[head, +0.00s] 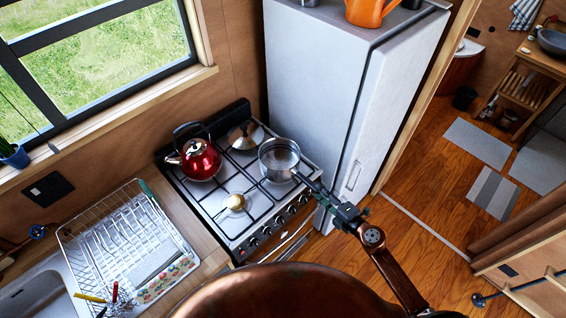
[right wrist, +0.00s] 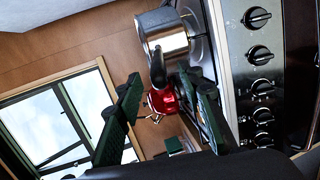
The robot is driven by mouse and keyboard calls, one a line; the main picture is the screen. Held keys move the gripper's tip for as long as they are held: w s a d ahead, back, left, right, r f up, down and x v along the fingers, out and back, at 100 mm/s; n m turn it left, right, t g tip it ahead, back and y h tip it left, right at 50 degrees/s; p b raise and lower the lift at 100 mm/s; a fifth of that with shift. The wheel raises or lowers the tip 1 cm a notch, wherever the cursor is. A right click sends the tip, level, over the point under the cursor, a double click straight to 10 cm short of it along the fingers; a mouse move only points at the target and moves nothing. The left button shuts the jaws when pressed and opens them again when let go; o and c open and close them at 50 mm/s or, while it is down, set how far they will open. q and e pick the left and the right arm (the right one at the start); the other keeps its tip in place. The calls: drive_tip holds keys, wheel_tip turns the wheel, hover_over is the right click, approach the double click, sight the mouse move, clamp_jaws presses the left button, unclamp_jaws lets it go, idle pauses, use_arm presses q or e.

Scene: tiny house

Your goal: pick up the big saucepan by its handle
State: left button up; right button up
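The big saucepan (head: 279,160) is a steel pot on the front right burner of the stove. Its dark handle (head: 302,179) points toward my right gripper (head: 325,196). In the right wrist view, the saucepan (right wrist: 168,36) is ahead, and its handle (right wrist: 157,66) points back toward the space between the fingers. My right gripper (right wrist: 166,112) has its two fingers apart with nothing held between them. In the head view the fingers overlap the handle's end, so contact is hard to tell. My left gripper is in neither view.
A red kettle (head: 200,160) stands on the back left burner, and a metal lid-like item (head: 245,134) sits at the back right. Stove knobs (head: 280,219) line the front. A tall fridge (head: 335,90) is close on the right. A dish rack (head: 125,240) stands left.

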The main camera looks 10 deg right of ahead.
sight(310, 182)
drive_tip(key=x, duration=0.5)
drive_tip(key=shift+w+a, duration=0.1)
drive_tip(key=shift+w, duration=0.15)
drive_tip(key=shift+w+a, duration=0.3)
drive_tip(key=shift+w, duration=0.1)
drive_tip(key=shift+f, duration=0.1)
drive_tip(key=shift+c, duration=0.9)
drive_tip(key=c, duration=0.6)
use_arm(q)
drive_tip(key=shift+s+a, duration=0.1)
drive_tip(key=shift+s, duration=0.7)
use_arm(e)
clamp_jaws()
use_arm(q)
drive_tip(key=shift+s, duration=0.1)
use_arm(e)
drive_tip(key=shift+w, duration=0.1)
